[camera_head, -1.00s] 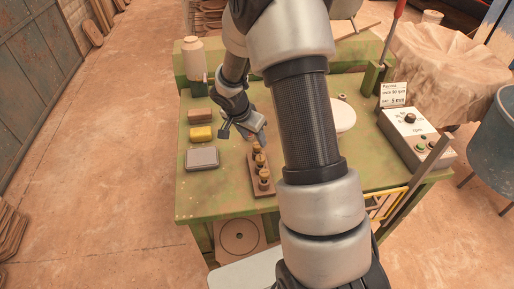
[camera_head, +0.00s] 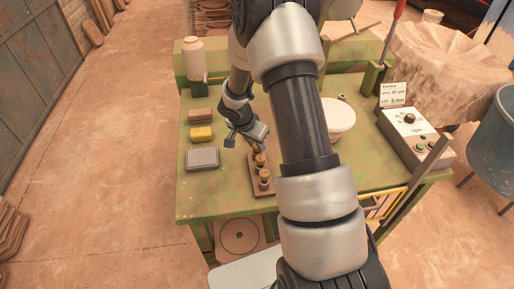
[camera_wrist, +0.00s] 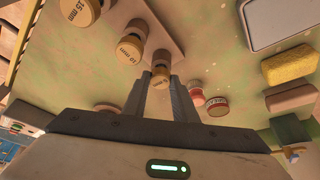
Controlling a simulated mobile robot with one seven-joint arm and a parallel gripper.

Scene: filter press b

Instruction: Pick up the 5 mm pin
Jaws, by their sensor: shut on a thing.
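The pin rack (camera_head: 256,187) is a brown block on the green bench with several brass-capped pins in a row. In the wrist view, two pins read 15 mm (camera_wrist: 80,10) and 10 mm (camera_wrist: 129,50). My gripper (camera_wrist: 162,82) is shut on the pin at the row's end (camera_wrist: 161,73); its label is too small to read surely, but it follows the 15 and 10 in order. I cannot tell whether its lower end is still in the rack. In the head view my gripper (camera_head: 256,141) is over the rack's far end.
A grey tray (camera_head: 202,158), a yellow sponge (camera_head: 201,134) and a brown block (camera_head: 200,116) lie left of the rack. A white round dish (camera_head: 339,117) and a control box (camera_head: 415,135) stand to the right. A card (camera_head: 393,96) reads 5 mm. Small round-topped items (camera_wrist: 217,105) lie near my fingers.

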